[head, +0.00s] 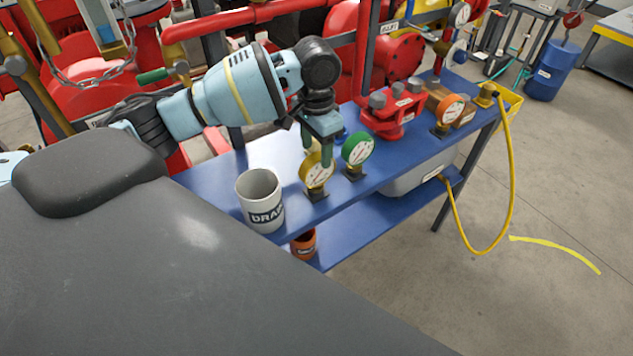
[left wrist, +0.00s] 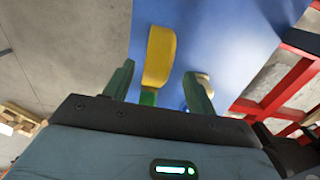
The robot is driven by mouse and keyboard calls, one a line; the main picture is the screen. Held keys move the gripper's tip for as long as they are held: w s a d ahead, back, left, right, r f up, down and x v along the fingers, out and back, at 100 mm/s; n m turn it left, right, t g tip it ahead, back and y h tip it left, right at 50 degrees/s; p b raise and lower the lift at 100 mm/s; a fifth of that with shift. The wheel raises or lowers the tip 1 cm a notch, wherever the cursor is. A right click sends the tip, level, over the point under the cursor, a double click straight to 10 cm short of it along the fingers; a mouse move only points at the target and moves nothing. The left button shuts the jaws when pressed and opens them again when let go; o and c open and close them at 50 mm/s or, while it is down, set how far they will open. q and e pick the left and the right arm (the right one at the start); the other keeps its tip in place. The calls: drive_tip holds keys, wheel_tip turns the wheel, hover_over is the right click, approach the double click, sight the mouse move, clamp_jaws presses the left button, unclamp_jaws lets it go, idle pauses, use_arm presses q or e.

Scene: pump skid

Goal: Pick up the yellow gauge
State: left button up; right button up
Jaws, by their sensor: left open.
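The yellow gauge (head: 317,172) stands upright on a small dark base near the front edge of the blue bench, its white dial facing out. My left gripper (head: 318,148) is open and points down just above and behind it; its fingers partly overlap the gauge's top in the head view. In the left wrist view the yellow gauge (left wrist: 159,52) shows edge-on between the two open fingers (left wrist: 159,70), with no visible grip on it. A bit of green shows below it there. My right gripper is not in view.
The green gauge (head: 357,149) stands close to the right of the yellow one. A pale mug (head: 260,200) stands to the left. A red valve part (head: 397,108) and an orange gauge (head: 448,112) are farther right on the bench (head: 400,172). Red pipes stand behind.

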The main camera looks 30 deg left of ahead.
sight(317, 167)
use_arm(q)
drive_tip(key=shift+f, duration=0.6)
drive_tip(key=shift+s+d+f, duration=0.15)
drive_tip(key=shift+f, duration=2.2)
drive_tip(key=shift+c, duration=0.2)
drive_tip(key=c, duration=1.1)
drive_tip(key=shift+c, duration=0.2)
drive_tip(key=shift+r, duration=0.1)
